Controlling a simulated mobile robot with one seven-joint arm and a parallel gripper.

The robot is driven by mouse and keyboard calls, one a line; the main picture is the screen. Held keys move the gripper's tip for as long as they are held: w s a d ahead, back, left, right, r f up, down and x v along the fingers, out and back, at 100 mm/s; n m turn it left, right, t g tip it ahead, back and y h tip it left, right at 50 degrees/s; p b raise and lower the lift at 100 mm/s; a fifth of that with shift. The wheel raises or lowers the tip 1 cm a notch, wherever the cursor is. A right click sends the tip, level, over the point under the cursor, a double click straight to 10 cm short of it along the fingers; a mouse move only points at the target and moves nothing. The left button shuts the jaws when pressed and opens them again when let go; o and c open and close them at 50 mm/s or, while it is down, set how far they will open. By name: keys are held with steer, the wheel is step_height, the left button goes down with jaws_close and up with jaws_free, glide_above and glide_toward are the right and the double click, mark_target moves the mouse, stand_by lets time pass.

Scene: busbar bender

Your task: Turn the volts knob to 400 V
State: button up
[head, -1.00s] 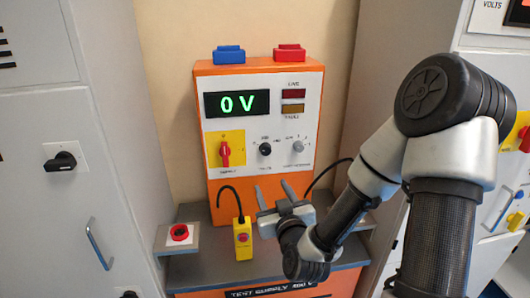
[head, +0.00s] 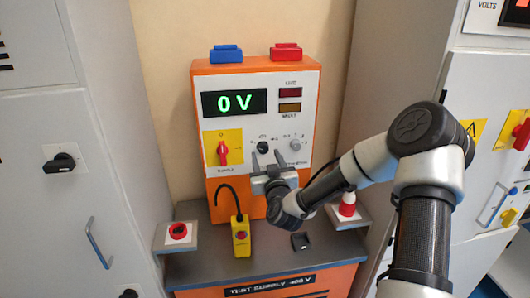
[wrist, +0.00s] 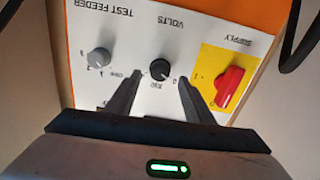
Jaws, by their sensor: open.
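The black volts knob (head: 263,147) sits in the middle of the orange test supply's white panel, between the red supply switch and the grey test feeder knob. It also shows in the wrist view (wrist: 160,70), where the panel appears upside down. The green display (head: 234,103) reads 0 V. My gripper (head: 267,159) is open and empty, just below the volts knob in the head view. In the wrist view its two fingers (wrist: 158,88) point toward the panel, with the knob between and just beyond their tips. I cannot tell whether they touch the panel.
The red supply switch (head: 222,152) is on a yellow plate left of the knob; the grey test feeder knob (head: 297,144) is to its right. A yellow pendant (head: 240,238) with a cable stands on the bench below. Grey cabinets (head: 60,110) flank the unit.

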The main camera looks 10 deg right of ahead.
mark_target(263, 148)
steer(key=shift+w, duration=1.3)
steer(key=c, duration=1)
steer(key=shift+c, duration=0.2)
